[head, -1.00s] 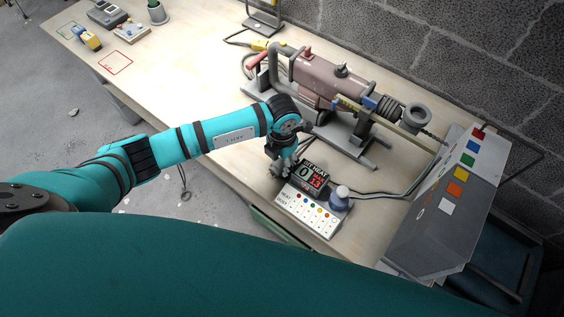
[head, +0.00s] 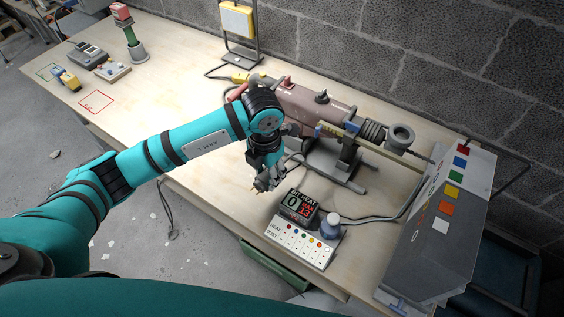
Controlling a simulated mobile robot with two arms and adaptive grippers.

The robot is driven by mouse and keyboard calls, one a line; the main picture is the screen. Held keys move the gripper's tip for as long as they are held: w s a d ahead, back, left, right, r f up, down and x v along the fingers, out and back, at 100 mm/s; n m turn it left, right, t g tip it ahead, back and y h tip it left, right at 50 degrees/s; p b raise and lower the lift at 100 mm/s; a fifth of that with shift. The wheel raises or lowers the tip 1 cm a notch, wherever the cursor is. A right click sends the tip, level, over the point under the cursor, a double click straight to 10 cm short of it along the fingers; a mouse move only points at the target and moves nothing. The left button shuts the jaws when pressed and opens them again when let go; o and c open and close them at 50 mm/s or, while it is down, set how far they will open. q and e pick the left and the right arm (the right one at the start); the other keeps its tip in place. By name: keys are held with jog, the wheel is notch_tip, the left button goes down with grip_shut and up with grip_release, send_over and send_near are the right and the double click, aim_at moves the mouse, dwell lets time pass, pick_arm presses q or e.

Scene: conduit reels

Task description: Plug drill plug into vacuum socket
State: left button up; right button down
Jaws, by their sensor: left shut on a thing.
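My left gripper (head: 262,184) is above the table's front edge, to the left of the display. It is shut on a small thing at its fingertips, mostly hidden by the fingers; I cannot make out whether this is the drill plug. The pinkish drill (head: 305,107) lies in a grey stand behind my left arm, its front end to the right. A yellow connector (head: 240,77) on a dark cable lies behind the drill's left end. I cannot pick out the vacuum socket for certain. My right gripper is not in view.
A "BIT HEAT" display (head: 300,206) stands on a white panel (head: 292,246) with coloured dots, beside a grey-blue knob (head: 331,227). A grey box (head: 438,240) with coloured squares stands at right. A cable (head: 168,205) hangs off the front edge.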

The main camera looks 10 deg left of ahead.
pick_arm(q)
jog(key=shift+s+a+f+m, duration=0.25)
jog(key=shift+s+m, duration=0.1)
jog(key=shift+m, duration=0.55)
jog(key=s+a+f+m, duration=0.1)
jog(key=s+m, duration=0.5)
jog(key=m, duration=0.8)
jog(key=s+a+f+m, duration=0.1)
jog(key=s+a+m, duration=0.3)
jog(key=m, duration=1.1)
jog(key=shift+s+a+f, duration=0.2)
jog(key=shift+s+f, duration=0.15)
jog(key=shift+s, duration=0.6)
